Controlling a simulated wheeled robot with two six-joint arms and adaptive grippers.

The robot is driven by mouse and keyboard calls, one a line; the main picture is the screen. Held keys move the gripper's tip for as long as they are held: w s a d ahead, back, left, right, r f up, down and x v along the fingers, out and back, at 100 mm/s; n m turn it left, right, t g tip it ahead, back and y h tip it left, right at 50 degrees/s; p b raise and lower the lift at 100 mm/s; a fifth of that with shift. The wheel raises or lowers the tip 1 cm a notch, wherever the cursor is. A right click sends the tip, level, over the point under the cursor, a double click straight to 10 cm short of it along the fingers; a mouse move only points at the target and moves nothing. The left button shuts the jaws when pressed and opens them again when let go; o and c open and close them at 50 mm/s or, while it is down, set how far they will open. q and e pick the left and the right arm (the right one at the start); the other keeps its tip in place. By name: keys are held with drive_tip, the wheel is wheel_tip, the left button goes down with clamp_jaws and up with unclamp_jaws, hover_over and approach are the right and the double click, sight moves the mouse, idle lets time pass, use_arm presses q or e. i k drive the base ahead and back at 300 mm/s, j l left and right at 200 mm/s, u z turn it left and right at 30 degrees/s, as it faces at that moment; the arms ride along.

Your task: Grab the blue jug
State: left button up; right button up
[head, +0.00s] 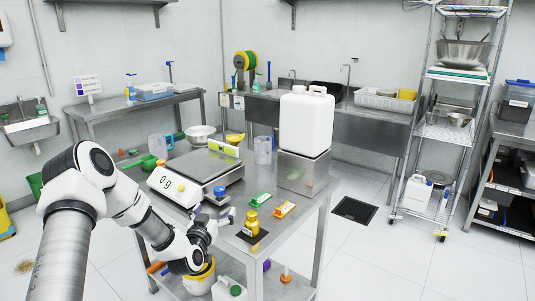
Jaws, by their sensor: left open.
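Two translucent pale-blue jugs with handles stand on the metal table (309,207): one jug (156,147) behind the scale at the left, the other jug (263,151) at the back, left of the white canister. I cannot tell for sure which one is the blue jug. My left gripper (212,226) is open at the table's front edge, pointing toward the table, well apart from both jugs. A small blue-topped item (221,191) is just behind it. My right gripper is out of view.
The scale (205,167) takes up the table's left middle. A white canister (306,120) stands on a metal box (303,172) at the right.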

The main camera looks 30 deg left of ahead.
sight(263, 146)
drive_tip(key=i+j, duration=0.2)
drive_tip(key=i, duration=0.2)
drive_tip(key=i+j, duration=0.2)
drive_tip(key=i, duration=0.2)
drive_tip(key=i+j, duration=0.2)
drive_tip(key=i, duration=0.25)
drive_tip(key=i+j, duration=0.2)
drive_tip(key=i, duration=0.2)
